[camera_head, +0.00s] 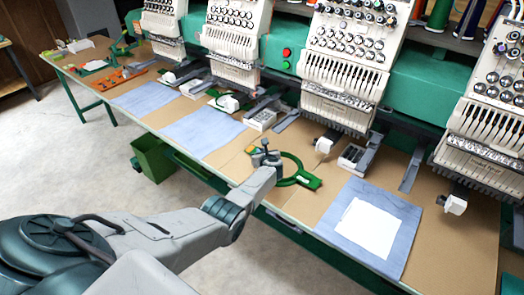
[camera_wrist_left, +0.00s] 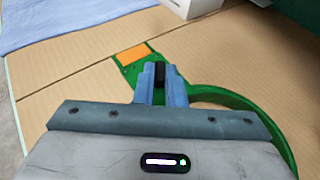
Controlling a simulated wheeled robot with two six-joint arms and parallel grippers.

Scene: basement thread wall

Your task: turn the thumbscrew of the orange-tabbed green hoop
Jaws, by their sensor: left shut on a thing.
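The green hoop (camera_head: 297,165) lies on the tan tabletop near its front edge, between two machine heads. In the left wrist view the hoop (camera_wrist_left: 252,100) shows as a curved green ring with a flat orange tab (camera_wrist_left: 133,53) at its upper left. My left gripper (camera_head: 265,157) reaches over the left side of the hoop. In the left wrist view its fingers (camera_wrist_left: 161,78) are shut on a small black thumbscrew (camera_wrist_left: 160,73) beside the tab. The fingers hide the screw's lower part. My right gripper is not in view.
Blue cloth (camera_head: 203,130) lies left of the hoop, and cloth with a white sheet (camera_head: 366,228) lies to its right. Embroidery machine heads (camera_head: 345,65) overhang the table's back. A parts tray (camera_head: 352,156) stands behind. A green bin (camera_head: 154,157) stands below the table edge.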

